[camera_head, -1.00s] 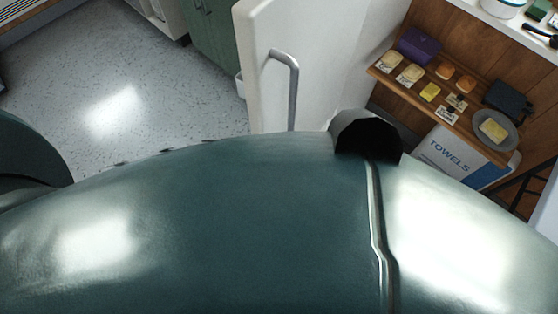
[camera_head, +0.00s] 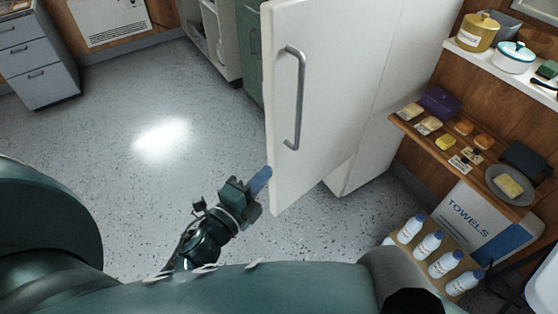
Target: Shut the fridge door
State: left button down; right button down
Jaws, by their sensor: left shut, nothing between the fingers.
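The white fridge door (camera_head: 325,100) stands in the middle of the head view, with a grey vertical bar handle (camera_head: 297,98) near its left edge. It appears to stand open, swung out from the white fridge body (camera_head: 378,135) behind and to its right. My left gripper (camera_head: 261,180) is shut and empty. Its bluish fingertips are beside the lower part of the door's free left edge; I cannot tell whether they touch it. My right gripper is not in view.
Open speckled floor (camera_head: 130,190) lies left of the door. Right of the fridge are a wooden shelf (camera_head: 515,205) with food, a towels box (camera_head: 478,222) and several white bottles (camera_head: 428,248). A grey drawer unit (camera_head: 40,60) stands far left.

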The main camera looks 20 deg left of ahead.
aim_at(276, 141)
pick_arm(q)
jog(key=shift+m, duration=0.4)
jog(key=x, duration=0.5)
jog(key=p+x, duration=0.1)
jog(key=x, duration=0.4)
jog(key=shift+d+r, duration=0.2)
jog(key=shift+d, duration=0.05)
jog(key=a, duration=0.1)
jog(key=w+a+p, duration=0.1)
jog(key=a, duration=0.1)
jog(key=shift+w+a+f, duration=0.1)
jog(key=shift+w+a, duration=0.1)
jog(key=shift+a, duration=0.1)
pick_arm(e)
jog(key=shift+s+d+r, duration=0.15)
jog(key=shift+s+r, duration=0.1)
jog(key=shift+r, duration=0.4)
pick_arm(q)
jog(key=shift+a, duration=0.1)
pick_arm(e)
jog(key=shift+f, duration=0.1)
